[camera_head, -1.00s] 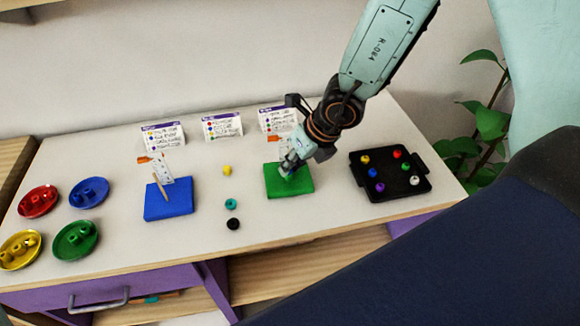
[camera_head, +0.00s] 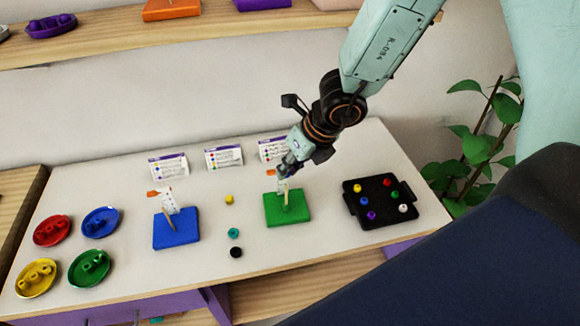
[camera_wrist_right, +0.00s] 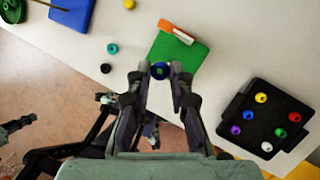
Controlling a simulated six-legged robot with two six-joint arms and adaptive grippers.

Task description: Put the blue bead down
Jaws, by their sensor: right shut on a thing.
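My right gripper (camera_head: 287,168) is raised above the back part of the green board (camera_head: 288,211), which has an upright peg (camera_head: 285,192). Behind the bead lies the green board (camera_wrist_right: 182,58). The bead is too small to make out in the head view. Whether the bead lines up with the peg I cannot tell.
A blue board (camera_head: 176,230) stands to the left. Yellow (camera_head: 229,199), teal (camera_head: 234,233) and black (camera_head: 236,252) beads lie between the boards. A black tray (camera_head: 400,222) with several coloured beads is at the right. Several coloured dishes (camera_head: 52,231) are at the left, cards (camera_head: 224,157) behind.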

